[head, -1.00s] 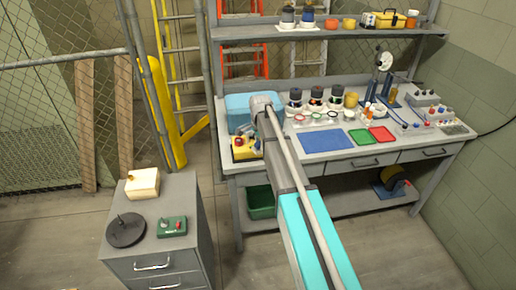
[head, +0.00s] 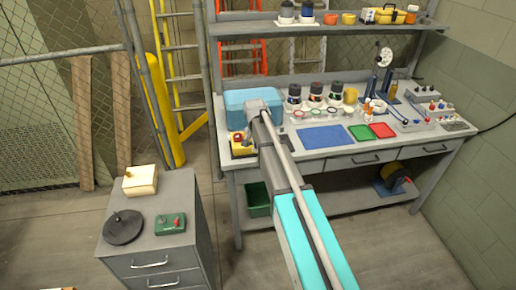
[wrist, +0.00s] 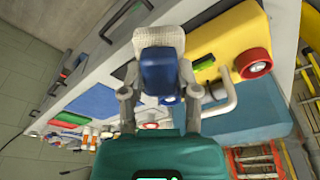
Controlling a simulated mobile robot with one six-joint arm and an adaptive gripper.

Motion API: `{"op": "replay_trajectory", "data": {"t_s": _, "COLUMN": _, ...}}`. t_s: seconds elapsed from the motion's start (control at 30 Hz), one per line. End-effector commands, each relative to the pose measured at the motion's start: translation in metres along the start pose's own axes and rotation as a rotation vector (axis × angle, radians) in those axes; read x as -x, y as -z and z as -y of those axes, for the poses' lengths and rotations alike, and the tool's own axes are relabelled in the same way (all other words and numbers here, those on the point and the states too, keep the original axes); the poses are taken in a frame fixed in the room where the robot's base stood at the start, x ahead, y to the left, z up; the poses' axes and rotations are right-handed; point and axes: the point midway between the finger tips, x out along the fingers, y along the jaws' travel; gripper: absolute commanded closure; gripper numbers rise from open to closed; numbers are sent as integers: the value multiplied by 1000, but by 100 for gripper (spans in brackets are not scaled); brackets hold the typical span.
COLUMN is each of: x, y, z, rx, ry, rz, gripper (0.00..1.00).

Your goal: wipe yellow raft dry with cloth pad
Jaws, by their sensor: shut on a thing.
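The yellow raft (head: 237,148) sits at the left end of the workbench, in front of a blue tank. In the wrist view the raft (wrist: 225,30) fills the upper right and carries a red round part and a green patch. My gripper (wrist: 160,88) is shut on the cloth pad, which has a blue block (wrist: 160,70) and a pale woven face (wrist: 158,37). The pad overlaps the raft's left edge in the wrist view; I cannot tell if they touch. In the head view my arm hides the gripper and pad.
The blue tank (head: 252,102) stands behind the raft. Jars (head: 315,95), a blue mat (head: 325,136), and green (head: 361,133) and red (head: 382,130) trays lie to the right. A shelf (head: 330,29) runs above. A grey cabinet (head: 155,240) stands at the left.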

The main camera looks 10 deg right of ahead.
Motion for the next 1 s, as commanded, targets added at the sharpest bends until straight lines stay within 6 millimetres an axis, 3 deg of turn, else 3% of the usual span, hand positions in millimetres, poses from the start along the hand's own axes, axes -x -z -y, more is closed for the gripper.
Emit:
{"op": "replay_trajectory", "data": {"t_s": 0.3, "x": -12, "y": -5, "z": -2, "rx": 395, "ry": 108, "rz": -145, "gripper": 100}}
{"op": "replay_trajectory", "data": {"t_s": 0.5, "x": -14, "y": -4, "z": -1, "rx": 546, "ry": 166, "rz": -199, "gripper": 100}}
{"op": "replay_trajectory", "data": {"t_s": 1.0, "x": -14, "y": -4, "z": 0, "rx": 607, "ry": 192, "rz": -220, "gripper": 100}}
